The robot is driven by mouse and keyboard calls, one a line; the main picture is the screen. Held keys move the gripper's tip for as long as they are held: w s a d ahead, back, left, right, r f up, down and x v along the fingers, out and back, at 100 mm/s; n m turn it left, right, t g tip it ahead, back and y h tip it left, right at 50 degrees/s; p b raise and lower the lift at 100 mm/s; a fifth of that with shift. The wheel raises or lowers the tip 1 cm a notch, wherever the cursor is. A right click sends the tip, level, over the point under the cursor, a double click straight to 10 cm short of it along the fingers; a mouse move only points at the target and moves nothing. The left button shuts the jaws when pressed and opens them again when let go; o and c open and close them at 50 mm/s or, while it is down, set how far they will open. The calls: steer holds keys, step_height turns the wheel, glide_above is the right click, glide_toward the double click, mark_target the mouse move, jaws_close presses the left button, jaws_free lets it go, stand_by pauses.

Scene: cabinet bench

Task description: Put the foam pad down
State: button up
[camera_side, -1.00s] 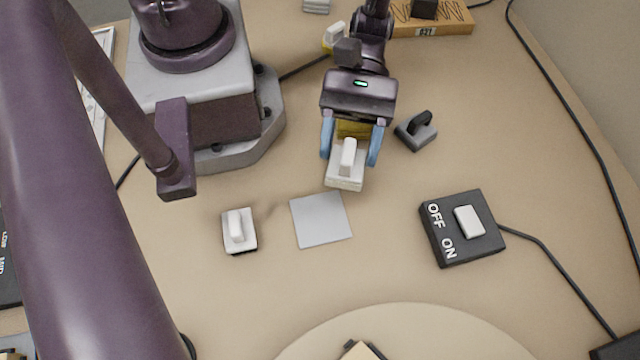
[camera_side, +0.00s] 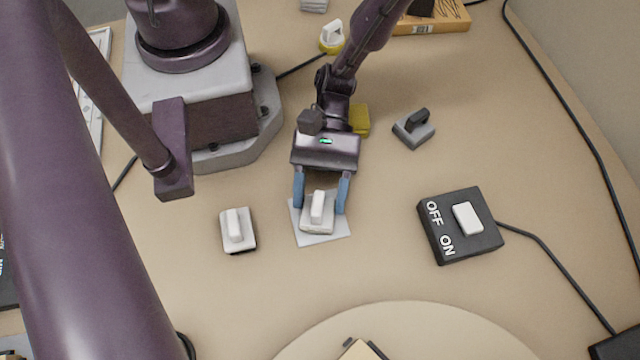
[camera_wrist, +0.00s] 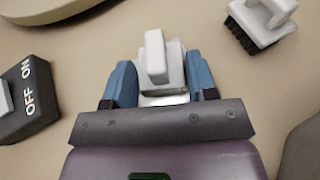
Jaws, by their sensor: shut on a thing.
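The foam pad (camera_side: 317,223) is a pale block with a white upright handle. It is between the blue fingers of my gripper (camera_side: 320,203), which is shut on it. In the side view it is over the light grey square (camera_side: 337,236), whose edges show around it; I cannot tell whether it touches the square. In the wrist view the pad (camera_wrist: 163,97) sits between the fingertips of my gripper (camera_wrist: 160,68), upright, hiding most of what is below.
A white-handled brush (camera_side: 238,230) stands left of the grey square. A black OFF/ON switch box (camera_side: 460,227) is to the right. A grey block with a dark handle (camera_side: 414,130), a yellow block (camera_side: 359,120) and a yellow-based handled piece (camera_side: 332,38) stand further back. A round pale disc (camera_side: 400,335) is in front.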

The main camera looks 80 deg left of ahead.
steer(key=o, duration=0.9)
steer(key=v, duration=1.2)
steer(key=a+r+m+t+y, duration=0.3)
steer(key=r+m+y, duration=0.1)
steer(key=r, duration=0.5)
steer(key=w+a+r+m+t+y, duration=0.1)
steer(key=a+r+m+t+y, duration=0.3)
steer(key=r, duration=0.6)
steer(key=a+r+m+t+y, duration=0.3)
steer(key=a+r+m+y, duration=0.1)
steer(key=r, duration=0.6)
steer(key=shift+w+m+t+y, duration=0.3)
steer(key=shift+w+m, duration=0.1)
steer(key=shift+m, duration=0.4)
